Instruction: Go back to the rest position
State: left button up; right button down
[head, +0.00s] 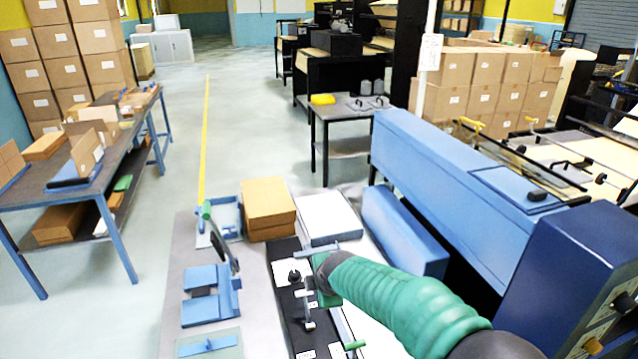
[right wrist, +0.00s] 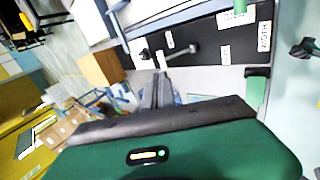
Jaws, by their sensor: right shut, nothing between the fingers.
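My right arm, in a green sleeve, reaches in from the lower right in the head view. Its gripper (head: 308,292) is over the black strip (head: 285,262) on the grey bench. In the right wrist view the gripper's fingers (right wrist: 160,75) are together with nothing between them. They point toward the black strip (right wrist: 205,42), which carries white labels and a small metal lever. Whether the fingers touch anything below is unclear. My left gripper is not in view.
A brown box (head: 268,205) and a white block (head: 328,218) stand behind the strip. Blue fixtures (head: 212,285) lie to its left. A long blue machine (head: 450,170) borders the right side. A side table (head: 80,180) with boxes stands at left; the floor between is open.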

jog(key=s+d+f+m+g, duration=0.1)
jog(key=s+d+f+m, duration=0.2)
jog(key=s+d+m, duration=0.3)
jog(key=s+d+f+m+g+h, duration=0.1)
jog(key=s+d+f+m+g, duration=0.1)
jog(key=s+d+m, duration=0.5)
jog(key=s+d+f+m+g+h, duration=0.1)
jog(key=s+d+f+m, duration=0.3)
jog(key=s, duration=1.2)
jog(key=shift+s+d+m, duration=0.25)
jog(key=shift+d+m, duration=1.35)
jog(key=shift+m, duration=0.2)
jog(key=shift+d, duration=0.15)
